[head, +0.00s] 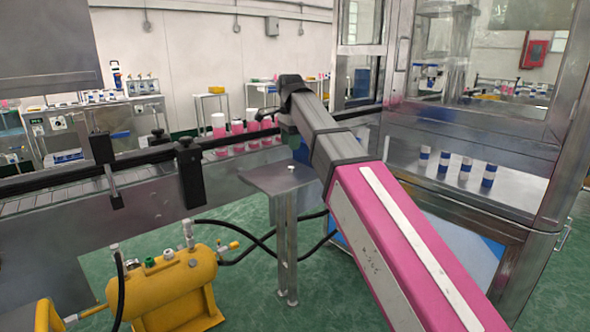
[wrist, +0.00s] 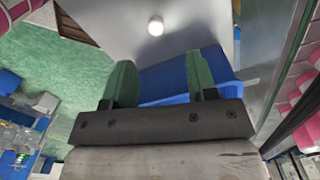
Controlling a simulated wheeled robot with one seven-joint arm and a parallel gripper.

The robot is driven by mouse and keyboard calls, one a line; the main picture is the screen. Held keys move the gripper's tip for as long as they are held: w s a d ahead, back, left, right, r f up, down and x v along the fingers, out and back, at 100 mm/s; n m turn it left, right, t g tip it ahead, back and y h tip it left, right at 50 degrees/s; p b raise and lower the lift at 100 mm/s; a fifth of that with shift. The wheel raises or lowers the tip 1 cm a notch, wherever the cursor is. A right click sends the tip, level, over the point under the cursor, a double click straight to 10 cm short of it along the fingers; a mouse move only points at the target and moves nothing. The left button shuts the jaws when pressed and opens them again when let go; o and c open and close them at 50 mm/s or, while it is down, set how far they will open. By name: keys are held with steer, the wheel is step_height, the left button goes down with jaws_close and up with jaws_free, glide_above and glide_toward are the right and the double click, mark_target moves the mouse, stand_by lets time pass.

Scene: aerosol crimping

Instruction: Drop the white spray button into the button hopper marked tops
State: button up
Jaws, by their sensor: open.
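In the wrist view the button (wrist: 155,26) is a small round white piece on the plain grey surface, beyond my fingertips. My gripper (head: 290,137) is above the stand, up and close to the button in the head view. Its two green fingers are spread apart in the wrist view (wrist: 160,68), with nothing held between them. A blue box-like shape (wrist: 185,78) shows behind the fingers; I cannot tell what it is. No hopper marked tops can be made out.
A conveyor (head: 70,200) with pink-filled bottles (head: 237,133) runs behind the stand. A glazed metal cabinet (head: 470,130) with several blue-and-white cans stands at right. A yellow tank (head: 155,295) with black hoses is on the green floor, front left.

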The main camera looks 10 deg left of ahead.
mark_target(291, 171)
step_height(291, 171, down, 3)
steer(key=shift+f, duration=0.1)
steer(key=shift+s+d+f, duration=0.1)
steer(key=shift+f, duration=1.15)
steer(key=shift+s+d+f, duration=0.1)
steer(key=shift+f, duration=1.15)
jaws_close()
